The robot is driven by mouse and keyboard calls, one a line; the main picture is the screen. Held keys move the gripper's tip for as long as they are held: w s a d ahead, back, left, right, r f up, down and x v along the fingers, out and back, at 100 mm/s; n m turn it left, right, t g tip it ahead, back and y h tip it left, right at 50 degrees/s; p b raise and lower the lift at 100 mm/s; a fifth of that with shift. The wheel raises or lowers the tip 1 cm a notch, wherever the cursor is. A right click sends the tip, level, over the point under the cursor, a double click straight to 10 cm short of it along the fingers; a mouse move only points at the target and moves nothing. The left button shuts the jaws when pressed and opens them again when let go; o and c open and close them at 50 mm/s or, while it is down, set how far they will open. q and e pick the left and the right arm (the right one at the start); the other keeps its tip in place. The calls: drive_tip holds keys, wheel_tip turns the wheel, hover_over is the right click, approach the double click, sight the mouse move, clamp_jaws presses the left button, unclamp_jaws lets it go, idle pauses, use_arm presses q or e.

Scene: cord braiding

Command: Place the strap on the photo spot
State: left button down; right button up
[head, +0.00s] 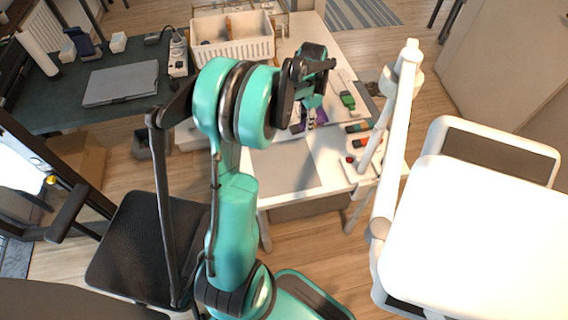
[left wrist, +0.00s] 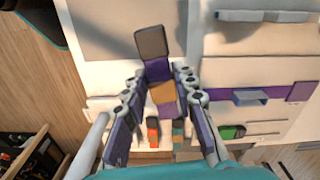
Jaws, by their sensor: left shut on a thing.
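My left gripper (left wrist: 158,84) is shut on a strap-like piece (left wrist: 162,93) with purple and orange parts and a dark grey-brown end, seen in the left wrist view. The piece sticks out beyond the fingertips, above the white table. In the head view my left gripper (head: 311,112) is over the table, partly hidden by its own wrist, and the strap is hard to make out there. A flat grey square (head: 284,170) lies at the table's front left; its edge also shows in the left wrist view (left wrist: 105,25). I cannot tell whether it is the photo spot. My right gripper is not in view.
A white crate (head: 232,50) stands at the back of the white table. A green-and-black item (head: 347,100) and orange and red pieces lie at the table's right. A white jointed stand (head: 400,100) rises on the right, near a white chair (head: 490,140). A laptop (head: 121,83) lies on the dark desk.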

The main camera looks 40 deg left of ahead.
use_arm(q)
drive_tip(key=a+m, duration=0.2)
drive_tip(key=a, duration=0.4)
drive_tip(key=b, duration=0.5)
hover_over(283, 166)
wheel_tip(283, 166, down, 8)
drive_tip(key=shift+r, duration=0.25)
drive_tip(key=shift+f+b, duration=0.95)
drive_tip(key=shift+f, duration=1)
drive_tip(key=shift+f, duration=0.15)
drive_tip(key=c, duration=1.2)
unclamp_jaws()
